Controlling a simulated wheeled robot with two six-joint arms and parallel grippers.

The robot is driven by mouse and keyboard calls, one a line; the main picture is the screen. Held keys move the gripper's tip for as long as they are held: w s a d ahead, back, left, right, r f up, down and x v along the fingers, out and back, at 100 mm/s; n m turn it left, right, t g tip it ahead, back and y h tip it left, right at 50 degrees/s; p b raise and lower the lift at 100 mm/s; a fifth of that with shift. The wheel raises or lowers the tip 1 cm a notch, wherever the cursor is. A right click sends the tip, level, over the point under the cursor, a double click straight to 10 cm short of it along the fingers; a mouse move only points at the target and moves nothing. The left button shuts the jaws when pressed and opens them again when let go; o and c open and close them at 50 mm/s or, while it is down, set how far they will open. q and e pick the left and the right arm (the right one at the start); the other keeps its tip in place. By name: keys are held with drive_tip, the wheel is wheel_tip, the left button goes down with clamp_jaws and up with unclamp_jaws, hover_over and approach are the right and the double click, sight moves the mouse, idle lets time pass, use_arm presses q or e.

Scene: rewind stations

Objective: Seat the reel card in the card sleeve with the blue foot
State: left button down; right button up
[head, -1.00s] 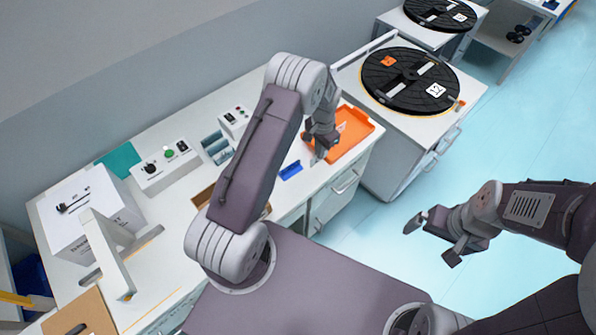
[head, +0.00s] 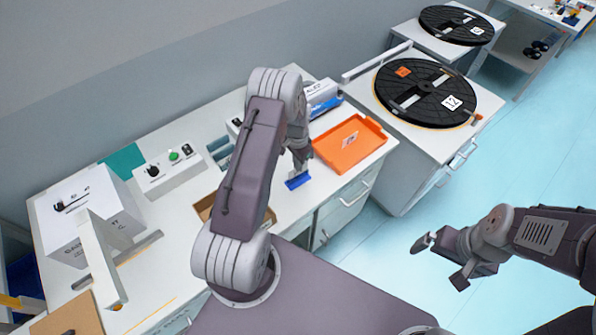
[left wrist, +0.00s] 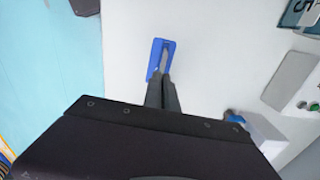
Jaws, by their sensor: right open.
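The card sleeve's blue foot (head: 297,181) stands on the white bench near its front edge; it shows from above as a blue rectangle in the left wrist view (left wrist: 154,62). My left gripper (head: 300,166) is right above it, pointing down. In the left wrist view its fingers (left wrist: 163,82) are close together on a thin pale strip, the reel card (left wrist: 164,59) seen edge-on. The strip overlaps the blue foot; I cannot tell how deep it sits. My right gripper (head: 441,262) is open and empty over the floor, away from the bench.
An orange tray (head: 372,145) with a pale printed patch lies right of the foot. A brown open box (head: 203,206), a button box (head: 170,168) and a white box (head: 85,215) are to the left.

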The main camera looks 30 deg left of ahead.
sight(298, 175)
use_arm(q)
wheel_tip(298, 175, down, 4)
drive_tip(key=shift+s+r+b, duration=0.15)
drive_tip(key=shift+b, duration=0.95)
drive_tip(key=shift+r, duration=0.1)
drive_tip(key=shift+f, duration=0.2)
drive_tip(key=c, duration=1.7)
unclamp_jaws()
drive_tip(key=shift+r, duration=0.15)
